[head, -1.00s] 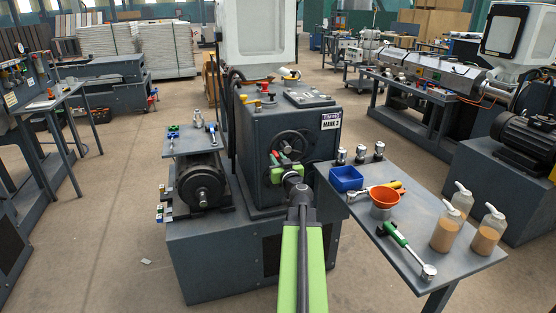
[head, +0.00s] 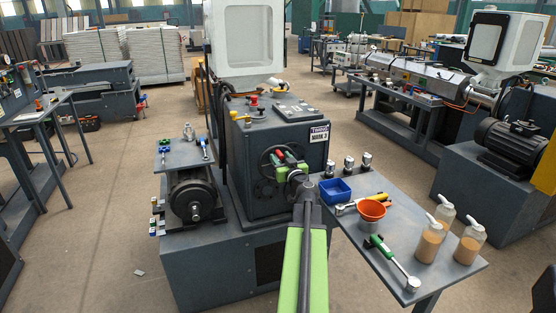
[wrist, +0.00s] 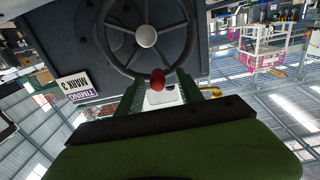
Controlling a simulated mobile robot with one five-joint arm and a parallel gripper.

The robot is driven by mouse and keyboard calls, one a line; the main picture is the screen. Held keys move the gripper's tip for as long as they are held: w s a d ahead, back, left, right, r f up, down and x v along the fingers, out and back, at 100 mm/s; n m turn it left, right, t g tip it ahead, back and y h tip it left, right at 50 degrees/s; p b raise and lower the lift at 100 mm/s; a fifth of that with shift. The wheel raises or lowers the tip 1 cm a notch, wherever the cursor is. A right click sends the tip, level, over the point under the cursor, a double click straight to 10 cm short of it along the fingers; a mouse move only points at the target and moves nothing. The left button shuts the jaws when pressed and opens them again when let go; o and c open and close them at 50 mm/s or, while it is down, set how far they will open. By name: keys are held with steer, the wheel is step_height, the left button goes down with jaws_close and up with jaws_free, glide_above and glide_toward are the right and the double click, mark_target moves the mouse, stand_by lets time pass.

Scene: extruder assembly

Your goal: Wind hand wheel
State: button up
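The hand wheel (head: 266,161) is a dark spoked wheel on the front of the grey machine (head: 256,145), below the "TIMING MARK 3" sign. In the wrist view its rim (wrist: 108,58) and round grey hub show at the top. A red knob (wrist: 158,80) sits at the lower rim. My gripper (head: 285,163), with green fingers, is at the wheel in the head view and covers part of it. In the wrist view my gripper (wrist: 160,92) is open, with the knob between its spread fingertips. Whether a finger touches the knob I cannot tell.
A side table (head: 388,262) at right holds a blue tray (head: 335,190), an orange funnel (head: 371,209), a green-handled ratchet (head: 392,258) and pump bottles (head: 430,244). A motor (head: 194,200) stands left of the machine. Open floor lies farther left.

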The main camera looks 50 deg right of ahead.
steer(key=v, duration=0.6)
stand_by(0.4)
